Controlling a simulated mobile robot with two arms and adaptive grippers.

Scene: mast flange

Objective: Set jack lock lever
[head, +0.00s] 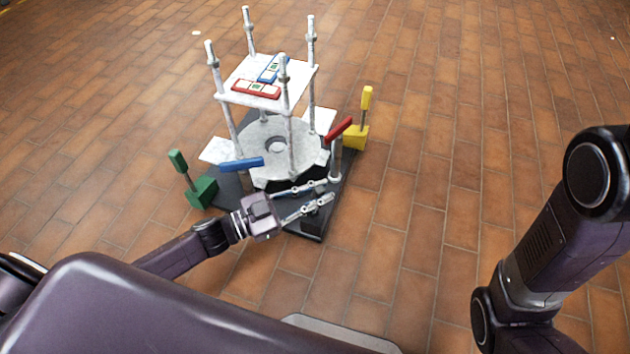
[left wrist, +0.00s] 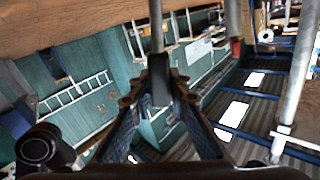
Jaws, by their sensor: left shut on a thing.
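The jack stand has a black base plate (head: 340,183), a round grey flange (head: 258,133) and a white top plate (head: 292,84) on upright rods. My left gripper (head: 328,191) is at the near right part of the base. In the left wrist view, its fingers are shut on a lever with a dark grip (left wrist: 161,84) and a grey rod. The head view barely shows this lever, dark against the dark base. A blue-handled lever (head: 242,164) and a red-handled lever (head: 338,129) sit beside the flange. My right gripper is out of view.
A green block with a lever (head: 200,192) stands at the left corner, a yellow one (head: 356,136) at the right. Red (head: 256,89) and blue (head: 270,72) spirit levels lie on the top plate. The tiled floor (head: 440,130) around is clear.

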